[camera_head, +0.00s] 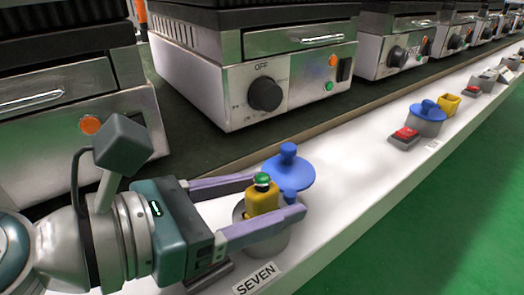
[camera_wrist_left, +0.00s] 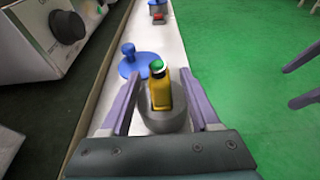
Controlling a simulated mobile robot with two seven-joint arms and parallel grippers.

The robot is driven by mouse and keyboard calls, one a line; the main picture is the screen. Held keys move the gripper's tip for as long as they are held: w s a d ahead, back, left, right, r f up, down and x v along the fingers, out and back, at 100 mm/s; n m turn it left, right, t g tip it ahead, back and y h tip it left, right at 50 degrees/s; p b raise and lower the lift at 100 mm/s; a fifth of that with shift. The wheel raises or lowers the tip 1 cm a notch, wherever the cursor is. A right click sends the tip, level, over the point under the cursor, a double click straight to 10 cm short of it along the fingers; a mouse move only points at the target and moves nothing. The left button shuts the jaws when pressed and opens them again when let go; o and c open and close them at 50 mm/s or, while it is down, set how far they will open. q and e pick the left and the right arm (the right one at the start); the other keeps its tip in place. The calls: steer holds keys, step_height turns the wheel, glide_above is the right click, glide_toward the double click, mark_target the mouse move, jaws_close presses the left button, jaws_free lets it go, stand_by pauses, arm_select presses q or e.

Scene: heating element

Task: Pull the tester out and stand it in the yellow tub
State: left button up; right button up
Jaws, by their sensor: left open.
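The tester (camera_head: 262,198) is a yellow block with a green cap and dark collar. It stands upright in a grey round pot (camera_head: 272,245), its upper part above the rim. It also shows in the left wrist view (camera_wrist_left: 161,94). My left gripper (camera_head: 278,194) is open, its two purple fingers on either side of the tester, with visible gaps in the left wrist view (camera_wrist_left: 161,75). The yellow tub (camera_head: 448,105) is small and stands farther along the white ledge. Two purple fingers, seemingly my right gripper (camera_wrist_left: 288,87), are apart and empty at the right edge.
A blue knobbed lid (camera_head: 290,172) lies just beyond the pot. A red switch (camera_head: 405,134) and another blue-lidded grey pot (camera_head: 428,117) stand before the tub. Heating appliances (camera_head: 265,95) line the dark counter. The white ledge (camera_head: 350,180) is clear between the lid and switch.

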arm_select(q)
jaws_close()
stand_by(0.5)
